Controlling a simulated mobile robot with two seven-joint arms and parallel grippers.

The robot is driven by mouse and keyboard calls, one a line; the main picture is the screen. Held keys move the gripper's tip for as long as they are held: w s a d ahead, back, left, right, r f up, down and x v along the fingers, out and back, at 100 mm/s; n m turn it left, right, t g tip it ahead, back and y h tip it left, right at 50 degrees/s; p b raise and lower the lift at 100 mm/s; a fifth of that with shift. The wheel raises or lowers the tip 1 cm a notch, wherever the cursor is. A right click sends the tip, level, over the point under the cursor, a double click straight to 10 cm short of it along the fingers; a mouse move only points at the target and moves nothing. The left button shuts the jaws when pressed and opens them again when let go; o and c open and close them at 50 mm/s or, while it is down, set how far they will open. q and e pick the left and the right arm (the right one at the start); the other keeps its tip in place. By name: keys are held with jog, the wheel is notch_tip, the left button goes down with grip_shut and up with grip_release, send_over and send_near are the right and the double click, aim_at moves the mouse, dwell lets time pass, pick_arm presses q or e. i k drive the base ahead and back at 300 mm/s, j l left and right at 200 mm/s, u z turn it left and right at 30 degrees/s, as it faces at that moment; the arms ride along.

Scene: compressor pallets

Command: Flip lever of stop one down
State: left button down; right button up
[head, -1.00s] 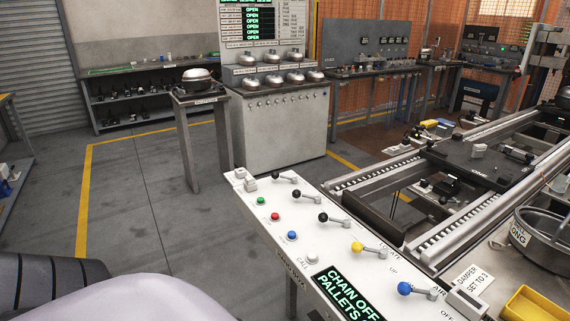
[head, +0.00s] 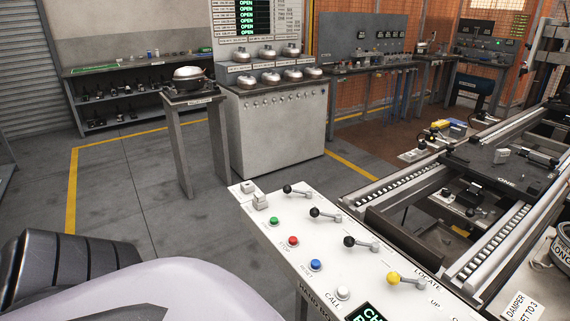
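A white control panel (head: 322,240) slopes from centre to lower right in the head view. Along its far side are three black-knobbed levers, the top one (head: 298,190), the middle one (head: 325,214) and the lower one (head: 361,243), then a yellow-knobbed lever (head: 405,281). Each knob points to the left of its pivot. I cannot read which lever is stop one. "LOCATE" and "UP" show near the yellow lever. Neither gripper is in view.
Green (head: 273,221), red (head: 293,241), blue (head: 316,265) and white (head: 343,293) buttons line the panel's near side. A conveyor with a dark pallet (head: 488,174) lies beyond it. A small stand (head: 194,100) holds a compressor-like part. The grey floor at left is clear.

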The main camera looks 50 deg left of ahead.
aim_at(287, 189)
jog(key=j+z, duration=0.1)
jog(key=j, duration=0.95)
jog(key=j+z, duration=0.1)
jog(key=j, duration=0.95)
jog(key=k+j+z, duration=0.1)
jog(key=j, duration=0.95)
jog(key=k+j+z, duration=0.1)
jog(key=j+z, duration=0.15)
jog(key=j, duration=0.55)
jog(key=j+z, duration=0.55)
jog(key=k+j, duration=0.05)
jog(key=j, duration=0.05)
